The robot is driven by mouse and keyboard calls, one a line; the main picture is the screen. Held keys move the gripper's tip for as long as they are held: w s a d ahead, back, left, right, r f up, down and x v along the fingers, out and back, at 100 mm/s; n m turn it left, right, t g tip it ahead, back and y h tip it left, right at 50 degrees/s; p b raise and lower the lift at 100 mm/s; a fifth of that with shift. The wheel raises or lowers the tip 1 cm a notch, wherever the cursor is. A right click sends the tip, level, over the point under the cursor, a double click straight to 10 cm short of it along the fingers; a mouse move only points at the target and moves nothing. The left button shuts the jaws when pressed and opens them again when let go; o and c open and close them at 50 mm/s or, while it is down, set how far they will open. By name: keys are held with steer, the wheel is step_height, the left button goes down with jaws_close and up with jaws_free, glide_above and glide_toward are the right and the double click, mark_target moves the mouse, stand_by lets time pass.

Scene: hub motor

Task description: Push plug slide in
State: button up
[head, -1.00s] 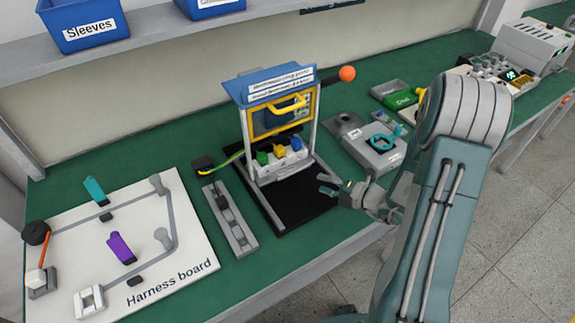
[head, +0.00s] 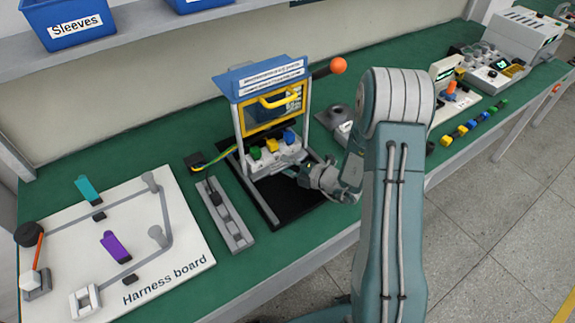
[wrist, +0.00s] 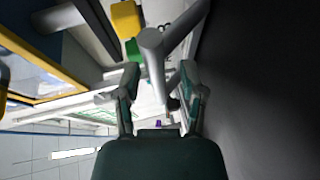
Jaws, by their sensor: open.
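The test fixture (head: 262,92) has a blue top, a yellow-framed window and a yellow handle. Below it sits a light plug slide (head: 268,164) with green, yellow and blue plugs on top. My gripper (head: 293,172) is low at the slide's front right, above the black base plate (head: 262,205). In the wrist view my gripper (wrist: 160,80) has its fingers apart, with a grey rounded bar (wrist: 152,45) between and beyond them. The yellow plug (wrist: 125,18) and green plug (wrist: 132,48) show behind the bar. Whether a finger touches the bar or slide is unclear.
An orange ball knob (head: 338,65) sticks out right of the fixture. A grey rail block (head: 225,213) and a harness board (head: 115,245) lie to the left. My arm hides part of the table right of the fixture.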

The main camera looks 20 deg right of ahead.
mark_target(275, 156)
jaws_close()
steer(key=w, duration=0.1)
steer(key=w+a, duration=0.1)
steer(key=w, duration=0.1)
steer(key=shift+w, duration=0.1)
steer(key=shift+c, duration=1.5)
jaws_free()
steer(key=o, duration=0.3)
steer(key=shift+w+a, duration=0.1)
steer(key=v, duration=1.2)
steer(key=shift+f, duration=0.1)
